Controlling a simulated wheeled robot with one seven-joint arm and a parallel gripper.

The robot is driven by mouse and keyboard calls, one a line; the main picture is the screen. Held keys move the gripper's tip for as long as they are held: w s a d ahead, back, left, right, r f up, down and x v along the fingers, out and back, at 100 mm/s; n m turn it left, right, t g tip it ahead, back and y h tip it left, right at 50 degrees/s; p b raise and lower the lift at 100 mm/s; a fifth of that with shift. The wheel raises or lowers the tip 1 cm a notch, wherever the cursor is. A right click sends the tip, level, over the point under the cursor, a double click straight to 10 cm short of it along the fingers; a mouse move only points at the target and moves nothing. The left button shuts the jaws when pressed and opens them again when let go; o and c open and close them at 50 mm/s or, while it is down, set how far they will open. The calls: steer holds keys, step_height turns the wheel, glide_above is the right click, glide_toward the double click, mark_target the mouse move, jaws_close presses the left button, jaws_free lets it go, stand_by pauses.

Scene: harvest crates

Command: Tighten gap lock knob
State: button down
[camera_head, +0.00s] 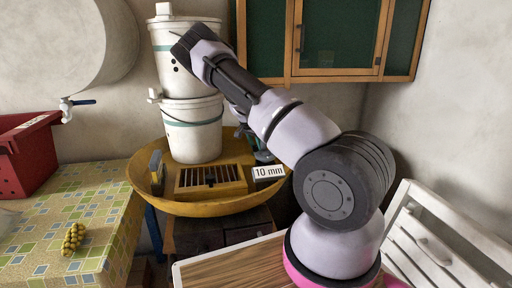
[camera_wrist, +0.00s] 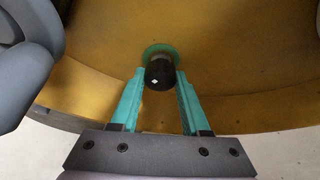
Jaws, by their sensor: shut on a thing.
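The knob (camera_wrist: 159,75) is black and round with a small white mark on its top. It sits at a green disc (camera_wrist: 160,52) against the yellow-brown surface in the wrist view. My gripper (camera_wrist: 161,73) has its two teal fingers on either side of the knob, shut on it. In the head view my arm reaches down over the right part of a round yellow tray (camera_head: 150,197), and the knob is hidden there. A white label reading "10 mm" (camera_head: 268,173) stands at the tray's right side, close to my gripper.
Two stacked white buckets (camera_head: 193,140) stand behind the box. A tiled table (camera_head: 60,225) with a red crate (camera_head: 27,160) is left. White slatted furniture (camera_head: 445,255) stands right.

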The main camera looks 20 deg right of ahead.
steer(key=shift+c, duration=1.9)
jaws_free()
steer(key=v, duration=1)
steer(key=shift+a+r, duration=0.15)
steer(key=shift+r, duration=0.25)
